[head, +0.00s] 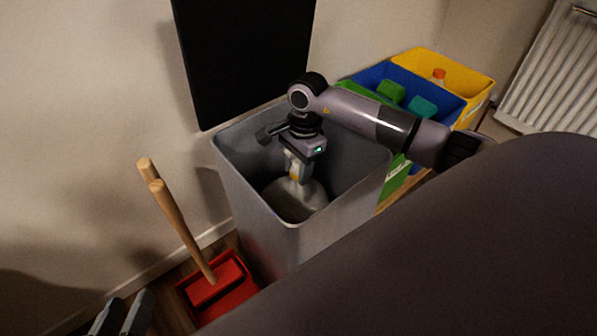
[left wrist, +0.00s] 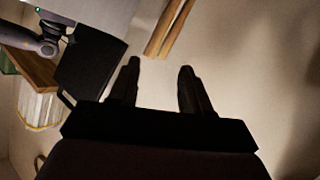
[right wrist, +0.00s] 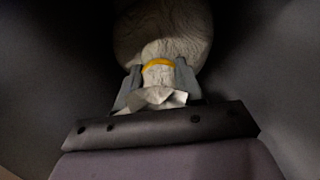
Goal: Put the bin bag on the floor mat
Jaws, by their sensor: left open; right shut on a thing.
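The bin bag (head: 308,196) is a pale, full sack inside the tall grey bin (head: 262,225). My right gripper (head: 296,174) reaches down into the bin and is shut on the bag's gathered neck. In the right wrist view the bag (right wrist: 165,30) bulges beyond the fingers of my right gripper (right wrist: 157,85), with a yellow tie around its neck. My left gripper (head: 122,318) is at the lower left edge of the head view, apart from the bin. In the left wrist view my left gripper (left wrist: 158,90) is open and empty. The floor mat is not seen in these frames.
A red dustpan (head: 222,290) and wooden handles (head: 178,220) stand left of the bin. Yellow, blue and green recycling boxes (head: 440,75) are behind my right arm. A black panel (head: 243,55) hangs on the wall behind the bin. A radiator (head: 552,75) is at the far right.

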